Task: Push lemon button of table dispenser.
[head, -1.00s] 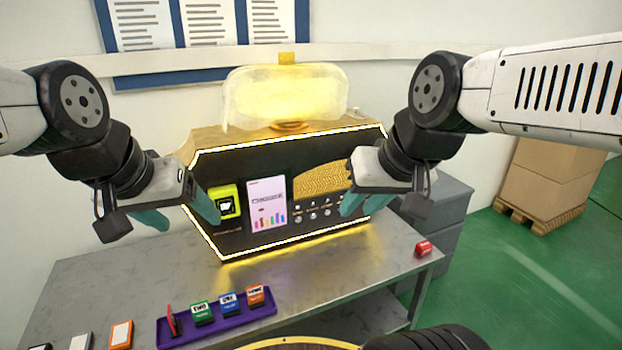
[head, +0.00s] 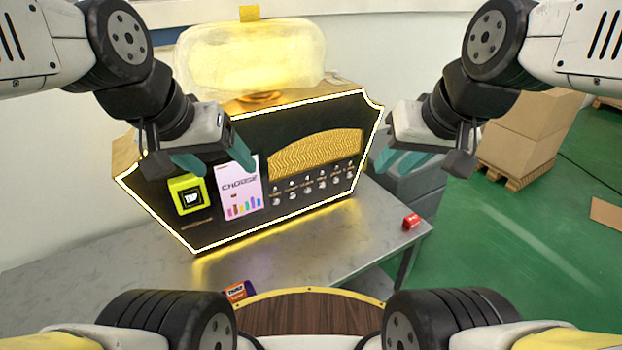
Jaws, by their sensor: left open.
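The table dispenser (head: 225,236) is a black, light-edged box with a glowing yellow bottle shape on top. Its row of small round buttons (head: 308,195) sits below a gold wavy panel, with tiny labels above; I cannot read which one is lemon. My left gripper (head: 216,162) is open and empty, in front of the dispenser's left part, above the green tap panel (head: 187,193) and overlapping the top of the "choose" card (head: 241,198). My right gripper (head: 396,164) appears open and empty, just right of the dispenser's right edge. Neither visibly touches a button.
The grey metal table (head: 345,240) has bare room in front of the dispenser. An orange-labelled box (head: 237,292) sits at the front. Cardboard boxes (head: 530,125) stand on a pallet at the right.

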